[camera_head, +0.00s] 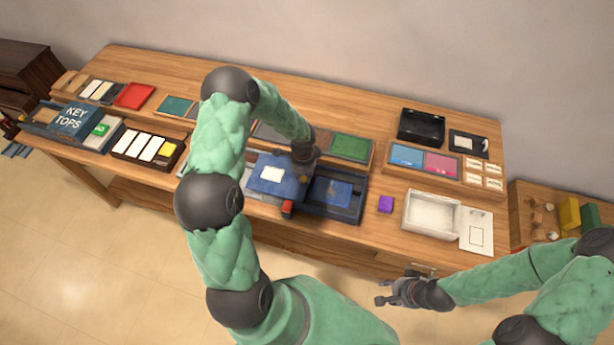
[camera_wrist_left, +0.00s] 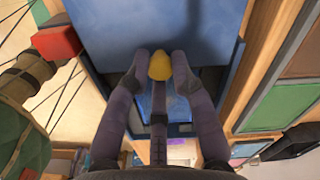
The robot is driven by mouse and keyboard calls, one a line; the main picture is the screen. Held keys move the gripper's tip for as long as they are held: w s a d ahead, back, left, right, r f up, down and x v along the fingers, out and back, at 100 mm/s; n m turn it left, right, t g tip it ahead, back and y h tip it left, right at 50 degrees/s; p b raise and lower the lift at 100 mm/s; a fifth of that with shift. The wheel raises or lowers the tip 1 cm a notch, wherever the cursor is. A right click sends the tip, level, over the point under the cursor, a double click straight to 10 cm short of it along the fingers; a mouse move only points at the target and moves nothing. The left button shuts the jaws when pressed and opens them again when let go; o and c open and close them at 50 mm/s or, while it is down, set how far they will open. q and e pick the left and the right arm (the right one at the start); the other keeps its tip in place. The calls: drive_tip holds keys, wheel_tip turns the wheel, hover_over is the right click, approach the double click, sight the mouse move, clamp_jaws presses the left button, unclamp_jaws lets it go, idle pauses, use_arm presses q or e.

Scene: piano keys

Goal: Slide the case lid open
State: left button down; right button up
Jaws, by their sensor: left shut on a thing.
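The blue case lid (camera_head: 268,182) with a white label covers the left part of the dark blue case (camera_head: 348,212). The right part of the case is uncovered and shows a blue panel (camera_head: 332,192) inside. My left gripper (camera_head: 301,163) is over the lid's right end. In the left wrist view, its fingers close around a yellow knob (camera_wrist_left: 160,65) on the blue lid (camera_wrist_left: 155,22). The fingertips are hard to make out in the head view. My right gripper (camera_head: 388,291) is open and empty, in front of the table's edge.
A red block (camera_head: 287,207) is at the case's front edge. A purple block (camera_head: 385,204) and a white tray (camera_head: 431,213) stand to the right. A green panel (camera_head: 350,147) is behind the case. My left arm hides part of the table's middle.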

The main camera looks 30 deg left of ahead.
use_arm(q)
drive_tip(key=c, duration=1.1)
unclamp_jaws()
drive_tip(key=shift+o, duration=0.2)
drive_tip(key=shift+r, duration=0.1)
wheel_tip(320, 180, up, 12)
